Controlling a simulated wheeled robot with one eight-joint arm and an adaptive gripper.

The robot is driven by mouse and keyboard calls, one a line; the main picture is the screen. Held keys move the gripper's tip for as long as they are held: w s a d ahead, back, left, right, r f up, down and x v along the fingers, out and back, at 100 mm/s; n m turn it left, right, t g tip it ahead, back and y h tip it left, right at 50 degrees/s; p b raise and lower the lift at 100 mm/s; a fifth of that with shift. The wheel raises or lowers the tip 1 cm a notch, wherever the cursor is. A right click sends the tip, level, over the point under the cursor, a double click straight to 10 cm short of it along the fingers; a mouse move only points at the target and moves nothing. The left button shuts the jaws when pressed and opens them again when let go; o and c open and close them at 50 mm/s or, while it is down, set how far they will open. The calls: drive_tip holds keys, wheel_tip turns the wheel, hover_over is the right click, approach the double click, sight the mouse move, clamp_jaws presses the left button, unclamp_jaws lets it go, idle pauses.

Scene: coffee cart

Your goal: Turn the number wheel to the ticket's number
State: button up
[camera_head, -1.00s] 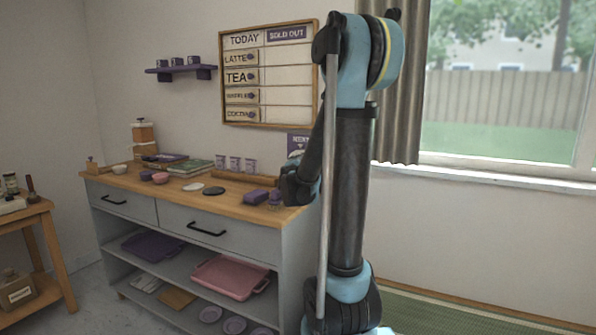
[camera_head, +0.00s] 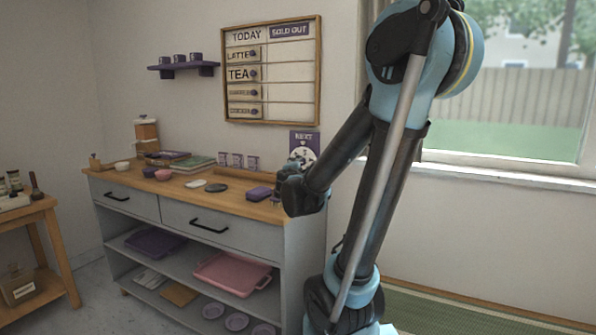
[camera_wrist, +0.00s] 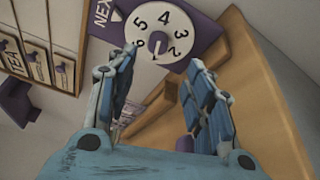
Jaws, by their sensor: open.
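The number wheel (camera_wrist: 170,17) is a white disc with several dark numerals and a dark knob at its middle, on a purple panel (camera_wrist: 201,33) marked "NEXT". In the head view my gripper (camera_head: 292,196) is over the cart's right end. I cannot make out a ticket.
The wooden cart top (camera_head: 228,201) carries a purple block (camera_head: 259,193), a dark disc (camera_head: 216,187) and several small cards or cups along the back. A menu board (camera_head: 319,70) hangs above. The window side at right is free of objects.

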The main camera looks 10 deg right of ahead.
drive_tip(key=shift+v, duration=0.85)
